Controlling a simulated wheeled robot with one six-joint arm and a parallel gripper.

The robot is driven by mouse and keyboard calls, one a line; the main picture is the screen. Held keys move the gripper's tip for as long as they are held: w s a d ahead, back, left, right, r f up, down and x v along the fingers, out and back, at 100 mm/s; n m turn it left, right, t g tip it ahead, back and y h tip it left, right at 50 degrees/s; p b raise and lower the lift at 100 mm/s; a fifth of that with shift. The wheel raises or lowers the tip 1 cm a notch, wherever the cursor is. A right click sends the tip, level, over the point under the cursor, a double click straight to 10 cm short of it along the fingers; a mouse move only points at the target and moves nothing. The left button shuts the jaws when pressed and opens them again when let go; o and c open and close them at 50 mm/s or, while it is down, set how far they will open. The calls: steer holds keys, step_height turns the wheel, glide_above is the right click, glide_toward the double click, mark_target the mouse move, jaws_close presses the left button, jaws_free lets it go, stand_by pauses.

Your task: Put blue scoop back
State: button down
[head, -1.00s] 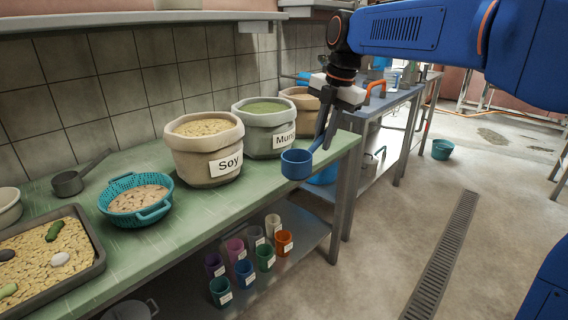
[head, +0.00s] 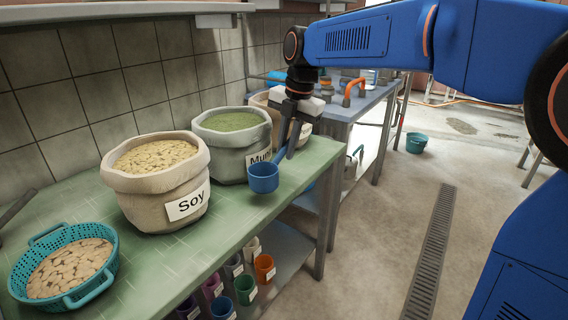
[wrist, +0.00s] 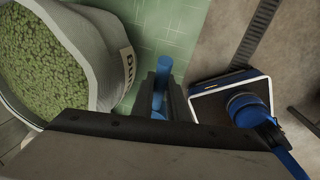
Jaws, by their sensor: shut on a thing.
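My gripper (head: 292,138) is shut on the handle of the blue scoop (head: 263,178). The scoop's cup hangs below and to the left of the fingers, in front of the green-filled sack labelled "Mung" (head: 232,150), near the green table's front edge. I cannot tell whether the cup touches the tabletop. In the wrist view, the dark fingers (wrist: 160,95) hold the blue scoop handle (wrist: 164,66), and the sack (wrist: 95,50) is close on the left. The cup is mostly hidden there.
The Soy sack (head: 160,205) and a teal colander (head: 40,255) stand to the left on the green table (head: 225,222). Several coloured cups (head: 245,288) stand on the shelf below. A blue-grey table (head: 345,105) stands behind.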

steer(key=shift+f, duration=2.15)
steer(key=c, duration=1.7)
jaws_free()
steer(key=shift+c, duration=0.2)
step_height(320, 180, up, 12)
steer(key=s+d, duration=0.1)
steer(key=d, duration=0.1)
steer(key=s+d+f+m+t, duration=0.1)
steer(key=s+d+f+m, duration=0.2)
steer(key=s+d+m, duration=0.45)
steer(key=s+d+f+m+t+h, duration=0.1)
steer(key=s+d+f+m, duration=0.6)
steer(key=s+f+m, duration=0.2)
steer(key=s+d+f+m+t+h, duration=0.1)
steer(key=s+d+f+m+t, duration=0.1)
steer(key=s+d+f+m, duration=0.6)
steer(key=s+f+m, duration=0.1)
steer(key=s+m, duration=0.3)
steer(key=m, duration=0.1)
steer(key=shift+d+f, duration=0.15)
steer(key=shift+s, duration=0.1)
